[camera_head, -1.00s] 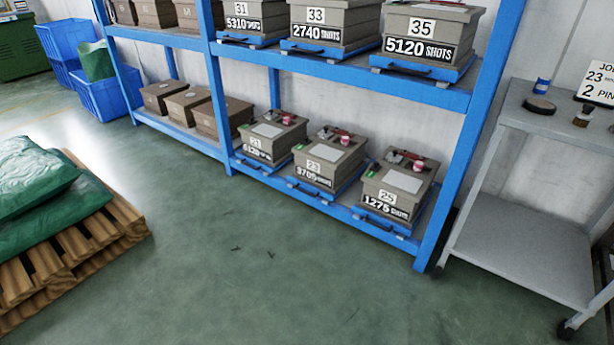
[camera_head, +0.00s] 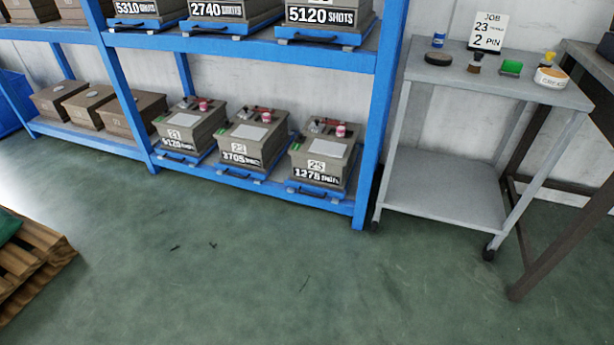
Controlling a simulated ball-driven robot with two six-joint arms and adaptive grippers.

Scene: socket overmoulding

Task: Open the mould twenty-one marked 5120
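The mould twenty-one (camera_head: 187,128) is a grey-brown box at the left of the labelled moulds on the lower shelf of the blue rack. Its small label looks like 21, and the line below seems to read 5120 SHOTS, slightly blurred. It sits on a blue tray (camera_head: 182,158) with a dark handle; red and pale pink parts lie on its top, which looks closed. Another mould (camera_head: 322,15) on the upper shelf also reads 5120 SHOTS; its number is cut off now. Neither of my grippers is in view.
A pallet (camera_head: 35,260) lies left.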

